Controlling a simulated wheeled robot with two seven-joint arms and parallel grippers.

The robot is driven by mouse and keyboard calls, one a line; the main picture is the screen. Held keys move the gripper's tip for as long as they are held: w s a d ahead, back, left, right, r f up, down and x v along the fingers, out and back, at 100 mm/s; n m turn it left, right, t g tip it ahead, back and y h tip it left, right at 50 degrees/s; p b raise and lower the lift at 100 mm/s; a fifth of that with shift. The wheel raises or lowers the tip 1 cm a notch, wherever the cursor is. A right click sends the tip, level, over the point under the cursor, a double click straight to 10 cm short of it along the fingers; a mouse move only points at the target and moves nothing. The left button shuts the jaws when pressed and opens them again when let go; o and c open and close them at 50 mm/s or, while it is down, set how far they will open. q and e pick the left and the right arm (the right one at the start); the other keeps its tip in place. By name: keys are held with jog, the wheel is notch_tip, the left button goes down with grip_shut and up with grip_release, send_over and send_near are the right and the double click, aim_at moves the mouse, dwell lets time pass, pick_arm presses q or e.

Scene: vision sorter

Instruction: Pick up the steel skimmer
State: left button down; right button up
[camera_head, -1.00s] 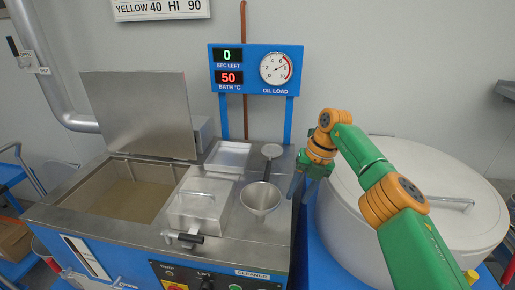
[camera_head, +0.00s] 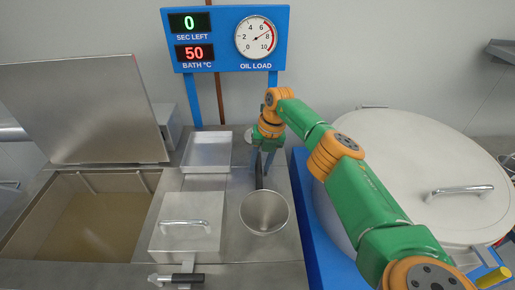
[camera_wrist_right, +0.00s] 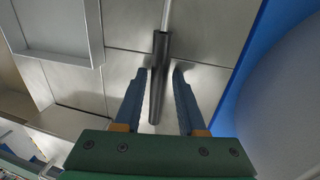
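The steel skimmer (camera_wrist_right: 158,85) lies on the steel deck, with a dark handle and a thin steel shaft running to the top of the right wrist view. In the head view its dark handle (camera_head: 260,183) shows just behind the funnel, and its pale head is mostly hidden behind my right arm. My right gripper (camera_head: 261,171) points down over the handle. In the right wrist view its two blue fingers (camera_wrist_right: 160,73) are open, one on each side of the handle, with gaps on both sides. My left gripper is not in view.
A steel funnel (camera_head: 264,211) stands just in front of the handle. A shallow tray (camera_head: 207,166) and a lidded box (camera_head: 187,229) are to the left, beside the open bath (camera_head: 97,225). A large white lidded drum (camera_head: 420,160) stands close on the right.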

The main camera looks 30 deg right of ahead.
jog(key=shift+w+f, duration=0.15)
jog(key=shift+w, duration=0.05)
jog(key=shift+s, duration=0.1)
grip_shut()
